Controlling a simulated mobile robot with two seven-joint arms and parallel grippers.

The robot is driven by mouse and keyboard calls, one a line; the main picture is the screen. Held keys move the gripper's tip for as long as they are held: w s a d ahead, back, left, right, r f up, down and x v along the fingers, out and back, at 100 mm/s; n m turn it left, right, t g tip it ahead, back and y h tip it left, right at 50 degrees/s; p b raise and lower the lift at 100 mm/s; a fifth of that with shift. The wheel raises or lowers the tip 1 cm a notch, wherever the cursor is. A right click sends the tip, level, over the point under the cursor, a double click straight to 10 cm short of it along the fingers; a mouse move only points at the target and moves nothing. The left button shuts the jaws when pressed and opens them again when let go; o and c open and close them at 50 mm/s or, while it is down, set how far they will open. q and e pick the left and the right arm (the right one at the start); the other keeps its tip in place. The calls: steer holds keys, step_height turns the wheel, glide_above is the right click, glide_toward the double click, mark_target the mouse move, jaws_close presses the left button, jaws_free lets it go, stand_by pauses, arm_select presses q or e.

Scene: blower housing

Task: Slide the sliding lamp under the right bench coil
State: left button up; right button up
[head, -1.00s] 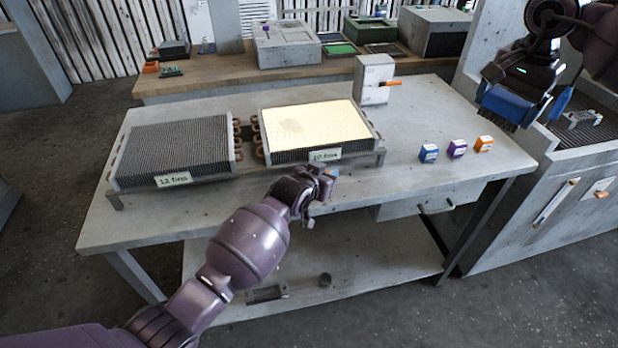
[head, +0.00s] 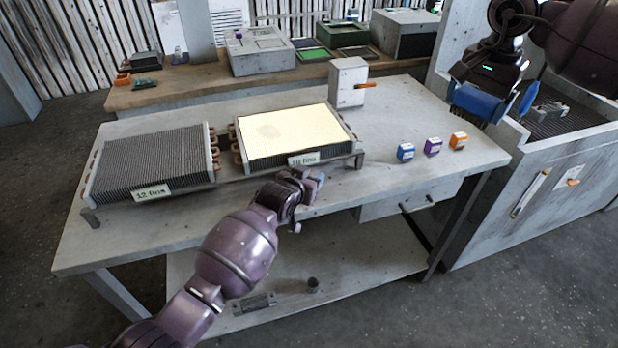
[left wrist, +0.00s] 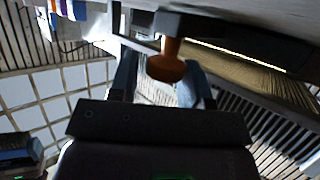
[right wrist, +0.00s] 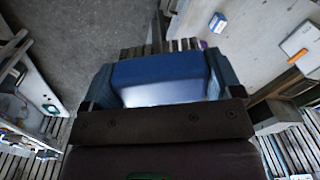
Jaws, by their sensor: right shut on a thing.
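The right bench coil (head: 345,129), labelled with a fins tag, sits on a low stand on the bench. Its top glows bright cream-white. The lamp body is hidden beneath it in the head view. In the left wrist view a brown-orange knob (left wrist: 167,62) hangs from a dark bar near the coil's underside; I cannot tell whether it belongs to the sliding lamp. My left gripper (head: 315,183) is at the bench's front edge, before the right coil. Its fingers are apart, around or just short of the knob. My right gripper (head: 492,105) is shut on a blue block (right wrist: 160,82), above the right side.
The left coil (head: 150,165), labelled 12 fins, stands unlit beside it. Blue, purple and orange small boxes (head: 432,146) stand at the bench's right. A grey switch box (head: 346,82) with an orange lever stands behind. The bench (head: 400,110) is clear between them.

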arm_select(q)
steer(key=shift+s+a+r, duration=0.2)
steer(key=shift+s+a, duration=0.15)
steer(key=shift+s, duration=0.15)
arm_select(e)
steer(key=shift+r, duration=0.15)
arm_select(q)
steer(key=p+v, duration=0.1)
steer(key=v, duration=0.9)
steer(key=shift+s+r, duration=0.25)
steer(key=shift+s, duration=0.05)
arm_select(e)
steer(key=shift+r, duration=0.7)
arm_select(q)
steer(key=shift+a, duration=0.1)
